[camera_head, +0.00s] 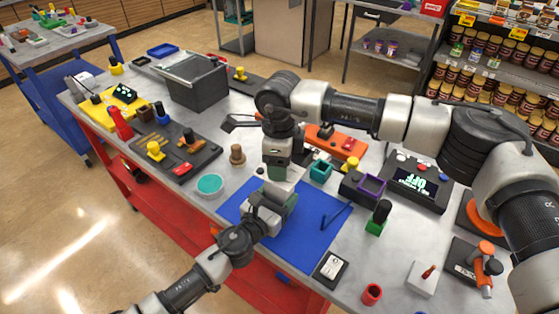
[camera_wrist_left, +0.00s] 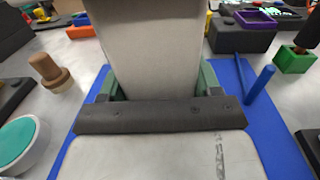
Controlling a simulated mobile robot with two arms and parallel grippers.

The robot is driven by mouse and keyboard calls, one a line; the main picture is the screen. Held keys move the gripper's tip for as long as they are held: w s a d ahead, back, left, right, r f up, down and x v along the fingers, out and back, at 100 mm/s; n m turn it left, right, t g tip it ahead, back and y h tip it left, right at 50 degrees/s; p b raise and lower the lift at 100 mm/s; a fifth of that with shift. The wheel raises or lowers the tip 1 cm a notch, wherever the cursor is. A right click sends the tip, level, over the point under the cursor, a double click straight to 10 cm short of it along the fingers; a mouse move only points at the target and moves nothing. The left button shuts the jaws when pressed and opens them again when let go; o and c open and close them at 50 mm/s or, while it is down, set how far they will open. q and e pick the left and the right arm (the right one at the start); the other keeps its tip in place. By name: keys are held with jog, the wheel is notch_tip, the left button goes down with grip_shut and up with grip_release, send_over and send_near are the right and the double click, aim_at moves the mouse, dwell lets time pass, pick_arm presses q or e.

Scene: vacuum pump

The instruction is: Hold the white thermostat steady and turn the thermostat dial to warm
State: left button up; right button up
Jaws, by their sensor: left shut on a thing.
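A white block that I take for the thermostat (camera_head: 286,176) stands over the blue mat, partly hidden by my grippers. In the left wrist view a pale upright slab (camera_wrist_left: 155,50) rises between the green fingers; it appears to be the same thing. My left gripper (camera_head: 286,200) is shut on it from the near side. It also shows in the left wrist view (camera_wrist_left: 160,88). My right gripper (camera_head: 281,163) points down just above or against the top of the white block; whether it touches is unclear. Its jaw gap is hidden. The dial and its setting cannot be seen.
The blue mat (camera_head: 313,240) holds a blue angled rod (camera_head: 337,217). Around it are a teal-topped white dish (camera_head: 210,184), a brown peg (camera_head: 237,155), a purple-rimmed box (camera_head: 371,186), a green block with a black handle (camera_head: 376,224) and a black-and-white switch plate (camera_head: 330,268).

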notch_tip(320, 180, up, 12)
dwell(0.7)
pick_arm(q)
jog(key=o, duration=1.1)
